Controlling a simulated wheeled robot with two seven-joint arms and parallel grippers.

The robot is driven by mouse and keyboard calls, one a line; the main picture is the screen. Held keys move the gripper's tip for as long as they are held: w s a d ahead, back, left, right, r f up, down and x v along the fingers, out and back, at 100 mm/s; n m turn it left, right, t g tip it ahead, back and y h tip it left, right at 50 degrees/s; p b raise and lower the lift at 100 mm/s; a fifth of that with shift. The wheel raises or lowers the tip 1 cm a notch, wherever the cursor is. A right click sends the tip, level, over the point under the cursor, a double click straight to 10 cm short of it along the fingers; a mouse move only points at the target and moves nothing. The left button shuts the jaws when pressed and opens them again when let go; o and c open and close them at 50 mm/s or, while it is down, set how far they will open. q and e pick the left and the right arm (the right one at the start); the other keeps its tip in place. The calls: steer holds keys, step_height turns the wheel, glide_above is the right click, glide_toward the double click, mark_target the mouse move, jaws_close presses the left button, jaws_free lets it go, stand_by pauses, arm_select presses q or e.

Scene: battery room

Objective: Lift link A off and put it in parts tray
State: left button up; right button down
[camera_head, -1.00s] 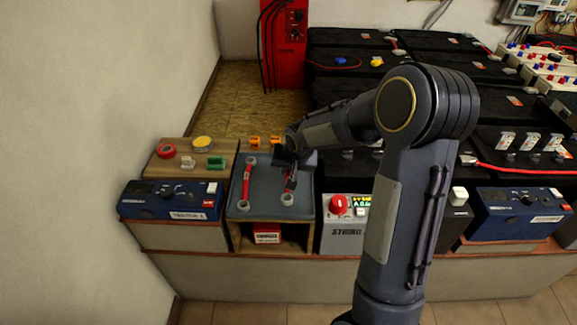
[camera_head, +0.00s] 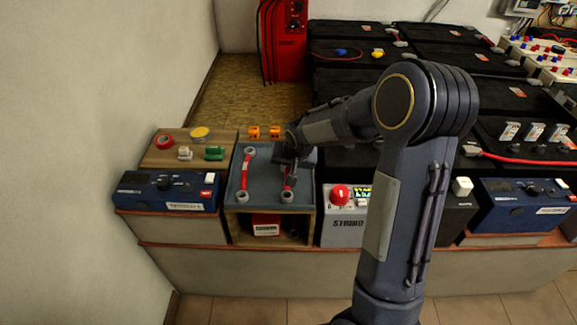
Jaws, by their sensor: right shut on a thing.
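A grey-blue tray (camera_head: 264,183) with a raised rim sits at the left of the bench. One red link with grey ring ends (camera_head: 244,176) lies along its left side. A second, similar red link (camera_head: 287,184) is at the tray's right side. My right gripper (camera_head: 290,174) is shut on this second link near its upper part, which it hides. The link is low over the tray floor or touching it; I cannot tell which. No label shows which link is A. My left gripper is not in view.
A wooden board (camera_head: 164,158) with tape rolls and small blocks is left of the tray. A blue device (camera_head: 167,191) stands in front of it. Orange pieces (camera_head: 264,132) are behind the tray. A grey box with a red knob (camera_head: 341,193) is close at right. Black batteries fill the back right.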

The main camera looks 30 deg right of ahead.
stand_by(0.3)
steer(key=c, duration=1.3)
jaws_free()
steer(key=shift+f, duration=0.1)
steer(key=shift+c, duration=0.2)
steer(key=shift+o, duration=0.4)
steer(key=o, duration=0.3)
steer(key=shift+r+p, duration=2.85)
steer(key=shift+r, duration=1.2)
